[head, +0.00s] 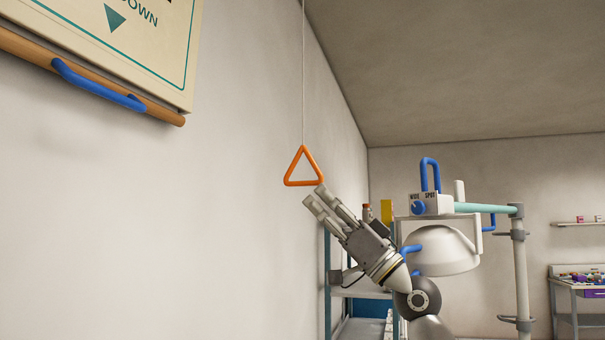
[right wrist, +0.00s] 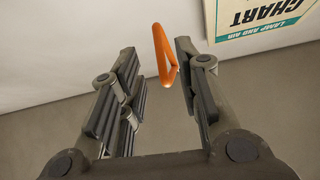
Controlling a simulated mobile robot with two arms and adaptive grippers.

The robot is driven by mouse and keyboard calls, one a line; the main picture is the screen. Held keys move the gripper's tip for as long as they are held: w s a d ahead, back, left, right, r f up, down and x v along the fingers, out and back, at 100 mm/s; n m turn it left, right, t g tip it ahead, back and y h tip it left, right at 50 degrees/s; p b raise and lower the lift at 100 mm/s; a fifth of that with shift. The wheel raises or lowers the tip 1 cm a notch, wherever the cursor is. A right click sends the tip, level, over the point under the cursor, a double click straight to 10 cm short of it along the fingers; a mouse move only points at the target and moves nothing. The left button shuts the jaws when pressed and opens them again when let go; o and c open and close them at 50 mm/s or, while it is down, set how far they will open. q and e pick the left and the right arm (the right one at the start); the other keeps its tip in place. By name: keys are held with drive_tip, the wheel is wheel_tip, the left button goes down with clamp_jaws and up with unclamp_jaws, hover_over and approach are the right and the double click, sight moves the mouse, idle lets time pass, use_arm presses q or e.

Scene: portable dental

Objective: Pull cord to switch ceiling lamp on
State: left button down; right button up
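The pull cord (head: 303,75) hangs straight down from above, near the wall. An orange triangular handle (head: 301,182) is at its lower end. My right gripper (head: 315,197) is just below and to the right of the handle in the head view, pointing up and left. In the right wrist view its fingers are apart, and the orange handle (right wrist: 164,55) shows beyond and between the fingertips, nearer the right finger. I cannot tell whether a finger touches it. The ceiling lamp itself cannot be made out. My left gripper is not in view.
A wall chart (head: 130,45) with a wooden bar (head: 25,47) and blue handle is at upper left. A dental lamp (head: 443,250) on a stand (head: 521,265) and a shelf rack (head: 360,291) stand behind my right arm.

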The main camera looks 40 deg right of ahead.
sight(302, 184)
drive_tip(key=p+x, duration=0.3)
drive_tip(key=x, duration=0.2)
drive_tip(key=shift+r, duration=0.15)
drive_tip(key=shift+w+a+r+p, duration=0.15)
drive_tip(key=shift+w+r+p, duration=0.3)
drive_tip(key=shift+w, duration=0.1)
drive_tip(key=shift+f, duration=0.1)
clamp_jaws()
